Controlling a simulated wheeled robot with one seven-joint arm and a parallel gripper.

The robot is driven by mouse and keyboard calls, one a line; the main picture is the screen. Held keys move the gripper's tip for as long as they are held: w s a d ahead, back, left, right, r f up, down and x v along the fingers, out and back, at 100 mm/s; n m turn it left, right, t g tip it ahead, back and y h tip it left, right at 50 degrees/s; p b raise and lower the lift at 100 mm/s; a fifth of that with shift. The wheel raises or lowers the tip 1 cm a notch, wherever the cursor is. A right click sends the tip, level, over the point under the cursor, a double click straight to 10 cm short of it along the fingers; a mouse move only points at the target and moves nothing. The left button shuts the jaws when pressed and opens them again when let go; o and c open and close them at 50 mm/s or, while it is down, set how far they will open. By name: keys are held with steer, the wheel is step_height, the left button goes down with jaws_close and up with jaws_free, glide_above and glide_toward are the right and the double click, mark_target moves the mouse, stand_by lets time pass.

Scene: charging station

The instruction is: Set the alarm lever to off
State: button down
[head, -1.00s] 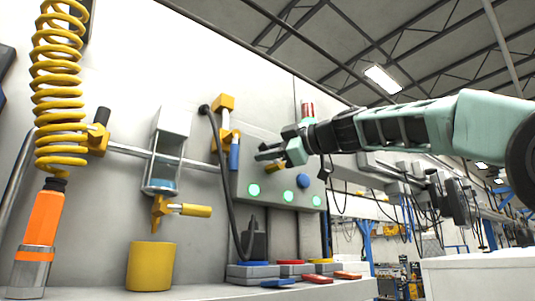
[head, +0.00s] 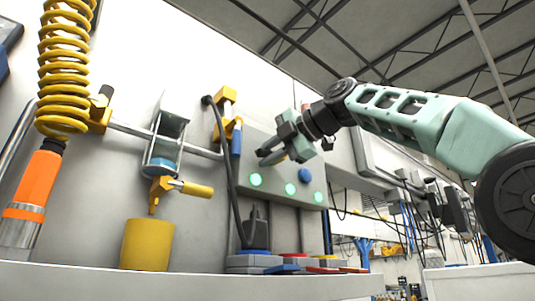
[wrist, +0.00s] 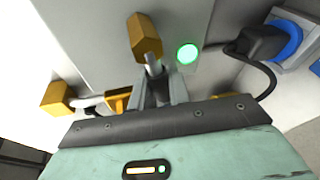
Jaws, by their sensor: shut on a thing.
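Green lights (head: 256,180) and a blue button (head: 305,175) are on the box face. A black cable (head: 225,170) hangs left of it. A yellow valve handle (head: 196,190), a yellow cup (head: 147,245) and a coiled yellow hose (head: 65,80) are further left.

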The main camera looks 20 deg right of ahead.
steer(key=shift+w+d+f+n+h+b, duration=0.1)
steer(key=shift+d+f+n+h+b, duration=0.1)
steer(key=shift+f+n+h, duration=0.45)
steer(key=shift+d+f+n+h+b, duration=0.15)
steer(key=shift+f+n+h, duration=0.1)
steer(key=shift+n, duration=0.8)
steer(key=c, duration=1.3)
jaws_free()
steer(key=v, duration=1.7)
steer(key=shift+s+b, duration=0.25)
steer(key=shift+b, duration=0.15)
